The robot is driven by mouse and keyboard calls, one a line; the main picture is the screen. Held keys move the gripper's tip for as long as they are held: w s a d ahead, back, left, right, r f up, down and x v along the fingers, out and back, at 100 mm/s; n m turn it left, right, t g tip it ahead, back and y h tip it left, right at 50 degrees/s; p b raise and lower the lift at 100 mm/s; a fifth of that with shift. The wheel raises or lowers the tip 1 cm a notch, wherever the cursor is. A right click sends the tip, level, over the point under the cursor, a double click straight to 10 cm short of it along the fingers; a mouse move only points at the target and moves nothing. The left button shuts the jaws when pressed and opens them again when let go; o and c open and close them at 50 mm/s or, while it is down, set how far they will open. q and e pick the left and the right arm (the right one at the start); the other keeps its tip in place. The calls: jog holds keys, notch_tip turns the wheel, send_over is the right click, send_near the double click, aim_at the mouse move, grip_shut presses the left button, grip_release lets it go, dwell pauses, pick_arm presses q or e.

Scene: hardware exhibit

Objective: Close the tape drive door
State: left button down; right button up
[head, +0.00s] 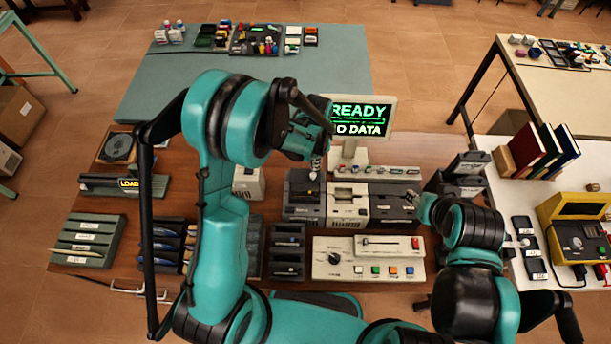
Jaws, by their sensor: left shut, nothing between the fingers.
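A row of drive-like units stands at the middle of the brown table: a dark grey one (303,208) on the left, a cream one (347,212) in the middle and a dark grey one (390,204) on the right. I cannot tell for sure which is the tape drive, or how its door stands. My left gripper (314,172) is shut and empty, pointing down over the left dark unit; I cannot tell whether it touches it. My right gripper (425,207) is beside the right dark unit, partly hidden by its own wrist, its fingers unclear.
A monitor (362,117) behind the units reads "READY" and "NO DATA". A cream control panel (368,259) with a knob and coloured buttons lies in front. Slotted racks (90,240) fill the left side. Books (540,150) and a yellow device (578,230) stand on the right table.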

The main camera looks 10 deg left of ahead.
aim_at(314, 180)
pick_arm(q)
jog(key=shift+f, duration=0.3)
jog(key=shift+s+d+b, duration=0.2)
jog(key=shift+s+b, duration=0.1)
jog(key=shift+s, duration=0.75)
jog(key=shift+s+d+b, duration=0.25)
jog(key=shift+s, duration=0.75)
jog(key=shift+s+d+b, duration=0.2)
jog(key=shift+s+b, duration=0.1)
jog(key=shift+s, duration=0.75)
jog(key=shift+w, duration=0.25)
dwell(0.4)
jog(key=shift+r, duration=0.1)
notch_tip(314, 180, up, 7)
jog(key=p, duration=0.4)
jog(key=shift+a, duration=0.1)
dwell(0.4)
